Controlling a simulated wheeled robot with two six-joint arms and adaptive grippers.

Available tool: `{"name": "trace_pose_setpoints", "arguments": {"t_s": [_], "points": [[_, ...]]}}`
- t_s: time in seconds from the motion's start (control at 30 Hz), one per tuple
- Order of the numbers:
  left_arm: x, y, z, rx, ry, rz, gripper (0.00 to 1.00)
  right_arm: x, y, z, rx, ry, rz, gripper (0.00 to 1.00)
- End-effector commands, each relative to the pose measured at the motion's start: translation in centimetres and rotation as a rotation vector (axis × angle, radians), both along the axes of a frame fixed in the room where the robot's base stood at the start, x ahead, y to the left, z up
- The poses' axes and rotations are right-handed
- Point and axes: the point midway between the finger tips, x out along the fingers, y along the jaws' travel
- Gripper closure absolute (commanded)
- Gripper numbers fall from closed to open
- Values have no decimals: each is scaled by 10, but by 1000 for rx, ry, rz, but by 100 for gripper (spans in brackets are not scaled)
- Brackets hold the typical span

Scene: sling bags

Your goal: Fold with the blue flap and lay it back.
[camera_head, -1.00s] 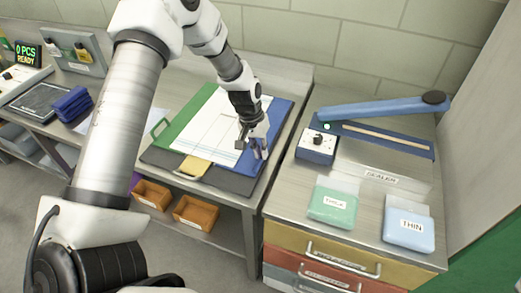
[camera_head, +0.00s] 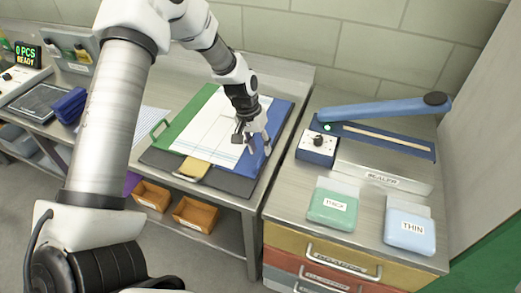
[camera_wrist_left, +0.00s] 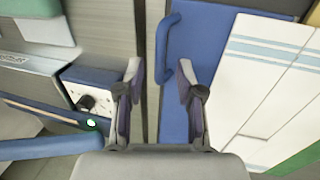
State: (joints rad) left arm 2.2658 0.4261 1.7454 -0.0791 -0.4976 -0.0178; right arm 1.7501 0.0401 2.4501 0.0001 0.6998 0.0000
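The folding board lies flat on the left bench. Its blue flap (camera_head: 283,115) is on the right and lies open. A blue loop handle (camera_wrist_left: 166,48) stands on the flap's outer edge in the left wrist view. A white striped piece (camera_head: 222,125) lies on the board, over part of the green flap (camera_head: 187,117). My left gripper (camera_head: 258,147) is above the blue flap near its outer edge. In the left wrist view my left gripper (camera_wrist_left: 158,85) has its fingers apart, with nothing held between them; the handle shows beyond the fingertips. My right gripper is not in view.
A dark front flap (camera_head: 230,182) has a yellow tab (camera_head: 193,168). Right of a gap stands a drawer cabinet with a blue sealer (camera_head: 385,108), its control box (camera_head: 318,148), and THICK (camera_head: 333,205) and THIN (camera_head: 411,228) packs. A dark-blue folded stack (camera_head: 70,104) lies left.

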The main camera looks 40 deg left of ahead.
Motion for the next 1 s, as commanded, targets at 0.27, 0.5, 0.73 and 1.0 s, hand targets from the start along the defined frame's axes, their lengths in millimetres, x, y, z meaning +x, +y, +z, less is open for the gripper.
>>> {"name": "trace_pose_setpoints", "arguments": {"t_s": [0.27,0.5,0.73,1.0], "points": [[-2,16,69,-1,-4,1,63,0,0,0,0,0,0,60],[-4,23,97,1,0,0,63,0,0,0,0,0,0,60],[-4,23,98,1,1,0,63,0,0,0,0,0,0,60],[-4,23,97,1,1,0,63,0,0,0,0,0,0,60]]}}
